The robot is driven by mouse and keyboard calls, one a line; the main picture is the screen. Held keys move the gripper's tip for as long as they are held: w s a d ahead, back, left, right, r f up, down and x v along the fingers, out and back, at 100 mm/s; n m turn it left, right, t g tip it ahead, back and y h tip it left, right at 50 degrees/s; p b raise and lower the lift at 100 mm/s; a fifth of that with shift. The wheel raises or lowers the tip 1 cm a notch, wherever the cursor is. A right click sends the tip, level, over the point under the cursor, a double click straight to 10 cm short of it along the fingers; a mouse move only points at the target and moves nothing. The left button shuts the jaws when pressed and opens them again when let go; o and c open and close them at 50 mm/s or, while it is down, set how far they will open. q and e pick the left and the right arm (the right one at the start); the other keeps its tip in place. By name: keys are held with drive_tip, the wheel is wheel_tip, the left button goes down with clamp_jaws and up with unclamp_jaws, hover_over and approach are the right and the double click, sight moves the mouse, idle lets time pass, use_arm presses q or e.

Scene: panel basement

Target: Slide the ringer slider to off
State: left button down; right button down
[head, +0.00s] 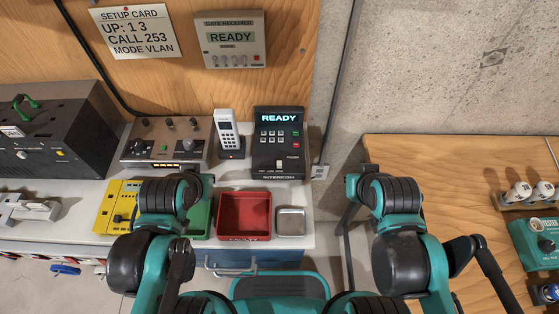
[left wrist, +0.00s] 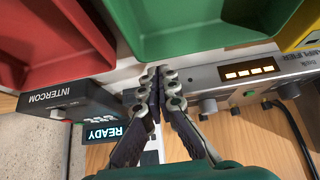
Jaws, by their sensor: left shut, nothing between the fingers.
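The dark intercom (head: 278,140) stands at the back of the left bench with a lit READY display, several small buttons and a pale slider knob (head: 280,164) low on its face; its small labels are too small to read.
A white handset (head: 229,132) stands left of the intercom, beside an amplifier (head: 166,143). A red tray (head: 244,235), a green tray (head: 199,222) and a small metal tray (head: 291,222) lie in front. A yellow box (head: 117,204) is further left. A wooden table (head: 440,170) stands right.

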use_arm(q)
drive_tip(key=c, duration=1.6)
unclamp_jaws()
drive_tip(key=shift+d+r, duration=0.1)
drive_tip(key=shift+r, duration=0.1)
drive_tip(key=shift+c, duration=0.2)
drive_tip(key=shift+o, duration=0.4)
drive_tip(key=w+d+r+g+p, duration=0.3)
drive_tip(key=d+r+p, duration=0.4)
drive_tip(key=shift+w+h+p, duration=0.15)
drive_tip(key=shift+h+p, duration=0.15)
drive_tip(key=shift+h, duration=0.1)
drive_tip(key=g+p, duration=0.4)
drive_tip(key=p, duration=0.3)
approach(279, 163)
drive_tip(key=shift+w+d+y, duration=0.1)
drive_tip(key=shift+d+y, duration=0.05)
drive_tip(key=shift+y, duration=0.25)
drive_tip(key=shift+d+f, duration=0.15)
drive_tip(key=shift+d, duration=0.1)
drive_tip(key=shift+f+b, duration=0.35)
wheel_tip(279, 163, down, 7)
drive_tip(key=shift+f+b, duration=0.1)
drive_tip(key=shift+b, duration=0.9)
clamp_jaws()
